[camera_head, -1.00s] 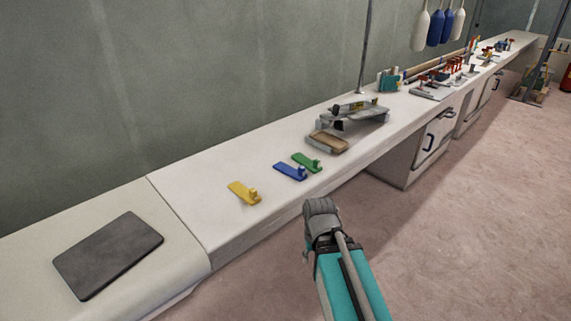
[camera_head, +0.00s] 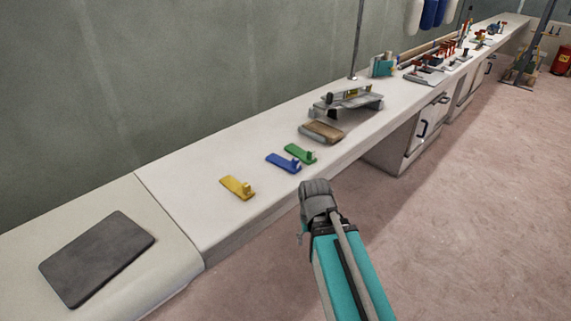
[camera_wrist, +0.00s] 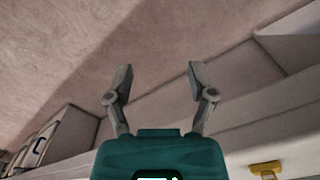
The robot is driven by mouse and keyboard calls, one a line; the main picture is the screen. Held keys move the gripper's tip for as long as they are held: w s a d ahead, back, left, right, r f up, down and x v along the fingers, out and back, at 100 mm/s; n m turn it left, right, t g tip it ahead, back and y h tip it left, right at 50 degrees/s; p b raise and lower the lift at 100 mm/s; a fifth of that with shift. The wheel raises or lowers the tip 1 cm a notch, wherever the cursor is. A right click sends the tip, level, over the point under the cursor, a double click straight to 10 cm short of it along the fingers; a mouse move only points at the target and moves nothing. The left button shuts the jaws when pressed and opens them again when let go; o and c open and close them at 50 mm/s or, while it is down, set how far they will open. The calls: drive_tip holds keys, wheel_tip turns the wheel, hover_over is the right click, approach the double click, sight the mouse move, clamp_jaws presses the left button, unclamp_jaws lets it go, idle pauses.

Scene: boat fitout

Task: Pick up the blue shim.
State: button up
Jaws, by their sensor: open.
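The blue shim (camera_head: 284,162) lies flat on the white bench, with a small upright tab at its right end. A green shim (camera_head: 300,153) lies just to its right and a yellow shim (camera_head: 237,187) to its left. In the wrist view my gripper (camera_wrist: 157,82) is open, with nothing between its two fingers. In the head view my arm's end stands in front of the bench edge, apart from the blue shim and to its lower right. The blue shim does not show in the wrist view; a yellow shim (camera_wrist: 266,170) shows at the lower right.
A dark flat mat (camera_head: 97,258) lies on the near left bench section. A brown block (camera_head: 322,131) and a grey metal fixture (camera_head: 346,102) stand beyond the green shim. Tools line the far bench. The floor (camera_head: 440,220) at the right is clear.

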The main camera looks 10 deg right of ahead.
sight(294, 158)
drive_tip(key=w+r+n+p, duration=0.4)
drive_tip(key=w+r+p, duration=0.6)
drive_tip(key=w, duration=0.4)
drive_tip(key=w+r+n+p, duration=0.4)
drive_tip(key=w+r+p, duration=0.7)
drive_tip(key=w, duration=0.3)
drive_tip(key=shift+w+d+r, duration=0.2)
drive_tip(key=shift+w, duration=0.1)
drive_tip(key=shift+f, duration=0.15)
wheel_tip(294, 158, down, 8)
drive_tip(key=b, duration=0.8)
drive_tip(key=shift+f+b, duration=0.2)
drive_tip(key=shift+b, duration=0.15)
drive_tip(key=shift+f, duration=0.1)
drive_tip(key=shift+f+b, duration=2.5)
drive_tip(key=shift+b, duration=0.1)
clamp_jaws()
